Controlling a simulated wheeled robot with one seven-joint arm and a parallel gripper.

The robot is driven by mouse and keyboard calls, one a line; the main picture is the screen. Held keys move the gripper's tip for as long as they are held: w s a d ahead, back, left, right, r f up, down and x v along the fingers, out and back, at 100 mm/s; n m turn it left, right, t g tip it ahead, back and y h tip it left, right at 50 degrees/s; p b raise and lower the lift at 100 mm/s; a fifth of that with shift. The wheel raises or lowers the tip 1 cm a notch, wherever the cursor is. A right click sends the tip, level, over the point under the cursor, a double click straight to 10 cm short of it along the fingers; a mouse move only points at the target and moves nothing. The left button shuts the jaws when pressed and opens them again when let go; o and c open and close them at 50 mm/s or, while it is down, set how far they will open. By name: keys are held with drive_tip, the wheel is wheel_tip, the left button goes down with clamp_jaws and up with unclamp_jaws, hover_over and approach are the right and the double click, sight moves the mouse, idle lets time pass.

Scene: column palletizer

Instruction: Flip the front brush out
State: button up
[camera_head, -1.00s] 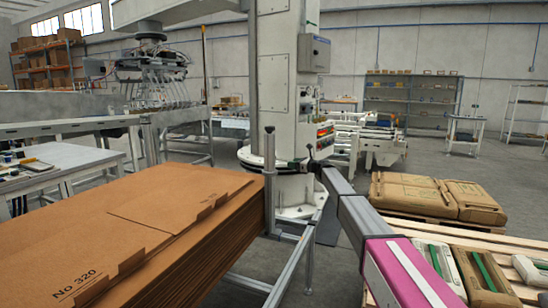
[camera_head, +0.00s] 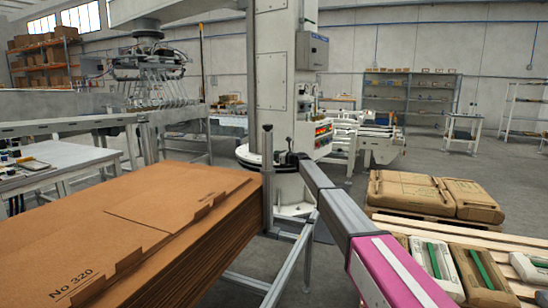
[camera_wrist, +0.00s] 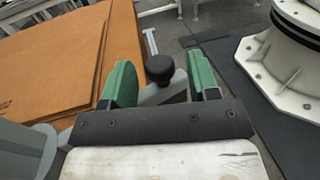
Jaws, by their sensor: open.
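My gripper (camera_wrist: 160,66) is open in the wrist view, with its two green fingers apart. A round black knob (camera_wrist: 159,68) on a grey metal bar (camera_wrist: 165,91) shows between the fingers. I cannot tell whether either finger touches it. In the camera_head view my gripper (camera_head: 288,158) is small and dark at the far end of my arm, near the foot of the white column and right of a grey upright post (camera_head: 267,165). I cannot make out the brush's bristles in either view.
A tall stack of brown cardboard sheets (camera_head: 190,235) stands close on the left. The white column (camera_head: 277,75) with its round base rises behind my gripper. A pallet of brown sacks (camera_head: 405,190) lies at the right. Open floor shows beyond.

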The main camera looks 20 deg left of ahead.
drive_tip(key=shift+a, duration=0.1)
clamp_jaws()
drive_tip(key=shift+d+m+t+h, duration=0.9)
drive_tip(key=shift+d+m+t, duration=0.5)
drive_tip(key=shift+d+t, duration=0.65)
unclamp_jaws()
drive_tip(key=v, duration=1.1)
